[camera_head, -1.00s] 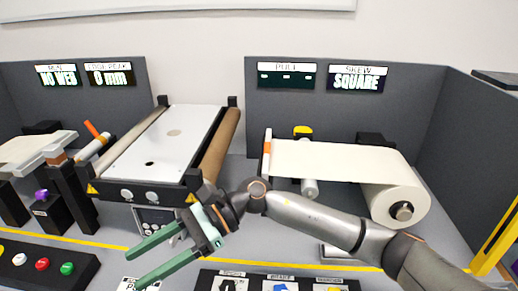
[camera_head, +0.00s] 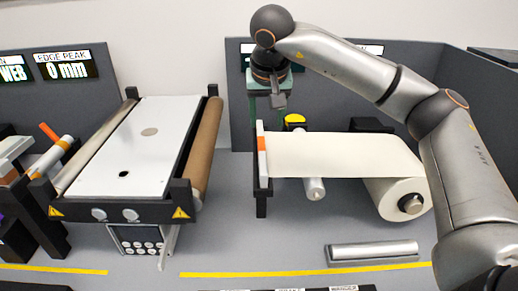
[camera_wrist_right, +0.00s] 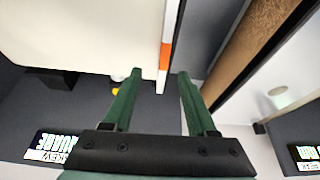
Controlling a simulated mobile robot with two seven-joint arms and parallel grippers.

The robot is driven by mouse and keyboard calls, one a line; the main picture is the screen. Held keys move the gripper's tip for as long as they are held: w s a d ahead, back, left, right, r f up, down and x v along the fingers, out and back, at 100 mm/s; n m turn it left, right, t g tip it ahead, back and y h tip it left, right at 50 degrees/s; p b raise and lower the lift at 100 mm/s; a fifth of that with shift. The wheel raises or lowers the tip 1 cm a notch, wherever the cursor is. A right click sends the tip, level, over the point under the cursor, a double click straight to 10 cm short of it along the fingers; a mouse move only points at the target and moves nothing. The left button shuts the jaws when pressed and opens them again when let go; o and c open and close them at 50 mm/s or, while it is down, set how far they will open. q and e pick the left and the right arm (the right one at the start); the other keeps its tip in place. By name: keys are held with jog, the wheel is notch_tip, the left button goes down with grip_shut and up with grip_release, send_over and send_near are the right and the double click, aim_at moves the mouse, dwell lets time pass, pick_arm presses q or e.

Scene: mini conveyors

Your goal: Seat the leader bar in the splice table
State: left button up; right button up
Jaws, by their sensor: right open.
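The leader bar (camera_head: 262,158) is a thin white bar with an orange band, at the left end of a cream web. It rests on a black stand at its near end. The splice table (camera_head: 110,165), a white plate with two round spots in a black frame, stands to its left. My right gripper (camera_head: 264,105) is open and points down near the bar's far end. In the right wrist view the bar (camera_wrist_right: 164,60) lies in line with the gap between the green fingers (camera_wrist_right: 159,74), apparently below them and not gripped. My left gripper is not in view.
The web runs right over a white roller (camera_head: 314,188) to a large roll (camera_head: 402,200). A brown roller (camera_head: 205,150) edges the table's right side, with a clear gap before the bar. A metal block (camera_head: 372,252) lies in front. Grey panels stand behind.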

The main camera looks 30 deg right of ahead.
aim_at(261, 143)
jog(key=x, duration=0.4)
jog(key=shift+w+f, duration=0.1)
jog(key=shift+f, duration=0.2)
jog(key=x, duration=0.2)
jog(key=w+p+x, duration=0.1)
jog(key=x, duration=0.1)
jog(key=shift+a, duration=0.15)
jog(key=shift+w+f, duration=0.15)
jog(key=shift+f, duration=0.35)
grip_shut()
